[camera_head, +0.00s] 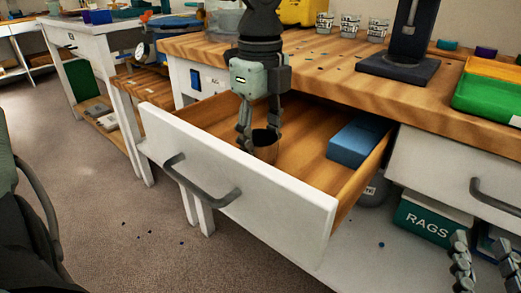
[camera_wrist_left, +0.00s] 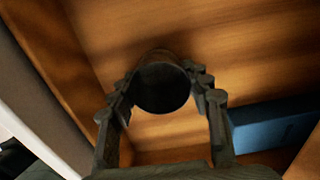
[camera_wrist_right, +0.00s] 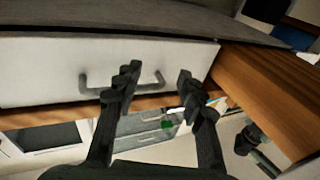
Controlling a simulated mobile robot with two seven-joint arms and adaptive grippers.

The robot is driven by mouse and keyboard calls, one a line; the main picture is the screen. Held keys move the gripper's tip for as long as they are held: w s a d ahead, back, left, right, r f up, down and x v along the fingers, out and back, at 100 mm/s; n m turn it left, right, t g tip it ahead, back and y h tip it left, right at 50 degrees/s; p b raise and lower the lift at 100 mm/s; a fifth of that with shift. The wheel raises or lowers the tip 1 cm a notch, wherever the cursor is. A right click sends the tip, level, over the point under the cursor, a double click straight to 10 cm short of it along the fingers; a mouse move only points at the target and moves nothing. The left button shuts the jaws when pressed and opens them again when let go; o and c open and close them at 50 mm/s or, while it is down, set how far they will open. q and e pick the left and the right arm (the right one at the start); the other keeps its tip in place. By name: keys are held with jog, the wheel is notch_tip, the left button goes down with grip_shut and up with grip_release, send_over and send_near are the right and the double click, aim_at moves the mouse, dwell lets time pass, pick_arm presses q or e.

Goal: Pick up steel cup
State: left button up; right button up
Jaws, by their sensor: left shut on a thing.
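The steel cup (camera_head: 265,148) stands upright, or nearly so, inside the open drawer, close to its front panel. My left gripper (camera_head: 259,134) reaches down into the drawer with its fingers on both sides of the cup. In the left wrist view the dark round mouth of the cup (camera_wrist_left: 162,87) sits between the fingertips, and the gripper is shut on it. I cannot tell whether the cup touches the drawer floor. My right gripper (camera_head: 482,247) is at the lower right, outside the drawer; its fingers (camera_wrist_right: 157,88) are apart and empty in the right wrist view.
The open drawer (camera_head: 240,190) has a grey handle, and a blue box (camera_head: 357,140) lies in its right part. The workbench top (camera_head: 310,65) above holds several patterned cups, a dark stand (camera_head: 405,50) and a green tray (camera_head: 488,100). A RAGS box (camera_head: 430,220) sits below.

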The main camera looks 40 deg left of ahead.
pick_arm(q)
jog(key=shift+r, duration=0.1)
pick_arm(e)
jog(key=d+f+g+h+p, duration=0.3)
jog(key=d+f+g, duration=0.1)
jog(key=f, duration=0.5)
jog(key=d+f+g+h+p, duration=0.2)
jog(key=d+f+g+p, duration=0.15)
jog(key=f, duration=0.65)
pick_arm(q)
notch_tip(320, 180, up, 19)
jog(key=p, duration=0.4)
pick_arm(e)
jog(key=s+d+f+m+g+h, duration=0.2)
jog(key=s+d+f+g, duration=0.6)
jog(key=s+d+f, duration=0.2)
jog(key=shift+s+d+f+h, duration=0.4)
jog(key=shift+s+f, duration=0.3)
jog(key=shift+s, duration=0.2)
pick_arm(q)
jog(key=shift+r, duration=0.1)
